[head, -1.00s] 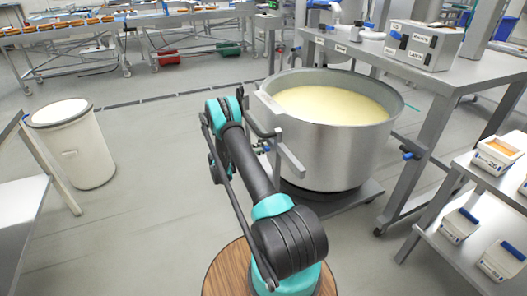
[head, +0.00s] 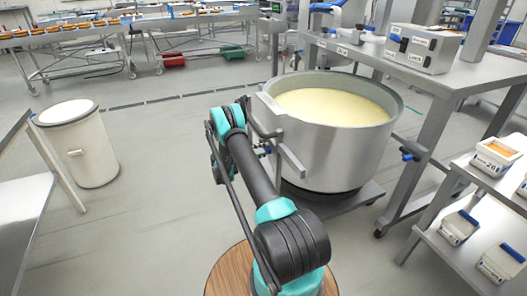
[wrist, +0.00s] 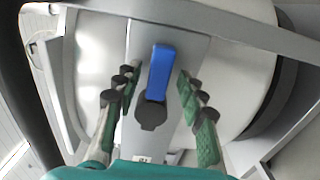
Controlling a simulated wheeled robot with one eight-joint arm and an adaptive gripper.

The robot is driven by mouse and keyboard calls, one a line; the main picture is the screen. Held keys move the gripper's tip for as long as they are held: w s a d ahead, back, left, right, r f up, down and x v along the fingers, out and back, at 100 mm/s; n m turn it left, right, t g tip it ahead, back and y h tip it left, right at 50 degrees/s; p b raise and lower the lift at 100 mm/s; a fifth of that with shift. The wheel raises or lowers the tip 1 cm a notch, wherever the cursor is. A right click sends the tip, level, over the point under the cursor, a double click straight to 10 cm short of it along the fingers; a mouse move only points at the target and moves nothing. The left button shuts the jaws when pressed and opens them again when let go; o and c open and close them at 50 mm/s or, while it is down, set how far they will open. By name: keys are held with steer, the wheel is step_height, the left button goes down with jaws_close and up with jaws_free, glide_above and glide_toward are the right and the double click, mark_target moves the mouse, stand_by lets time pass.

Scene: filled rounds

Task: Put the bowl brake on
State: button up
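The steel bowl (head: 335,150) holds a pale yellow mix and stands on a low wheeled base (head: 345,200) in the head view. In the wrist view a blue lever (wrist: 160,72) on a dark round pivot (wrist: 151,113) sits against a grey metal bracket; it looks like the bowl brake. My gripper (wrist: 156,82) is open, with one green-padded finger on each side of the lever and a gap on both sides.
A steel table (head: 440,75) with a control box (head: 422,47) stands right of the bowl. A white bin (head: 78,143) stands at the left. The floor between bin and bowl is clear.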

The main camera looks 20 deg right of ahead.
steer(key=a, duration=1.2)
steer(key=shift+s, duration=0.2)
steer(key=shift+r, duration=0.1)
